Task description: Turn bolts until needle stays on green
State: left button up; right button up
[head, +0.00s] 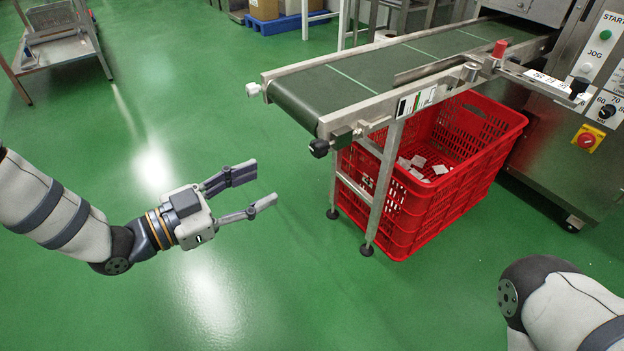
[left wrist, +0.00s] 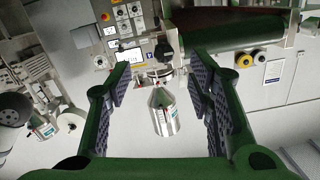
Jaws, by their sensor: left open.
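My left gripper (head: 264,183) is open and empty over the green floor, left of the conveyor and apart from it. Its two spread fingers also show in the left wrist view (left wrist: 160,90). The conveyor (head: 385,70) has a dark belt. A black knob (head: 319,148) sits at its near front corner and a pale knob (head: 253,89) at its far corner. A plate with white, green and red parts (head: 416,101) is on the near side rail; any needle on it is too small to make out. My right gripper is out of view; only part of my right arm shows.
A red crate (head: 480,170) with small pale packets stands under the conveyor, beside its legs. A steel machine (head: 565,130) with buttons is at the right. A metal cart (head: 58,55) stands far left. The floor around my left gripper is clear.

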aim_at(314, 150)
pick_arm(q)
jog(key=shift+m+h, duration=0.3)
jog(key=shift+m, duration=0.3)
jog(key=x, duration=0.4)
jog(key=r+b+x, duration=0.1)
jog(key=x, duration=0.3)
jog(key=b+x, duration=0.1)
jog(key=x, duration=0.3)
jog(key=shift+w+r, duration=0.4)
grip_shut()
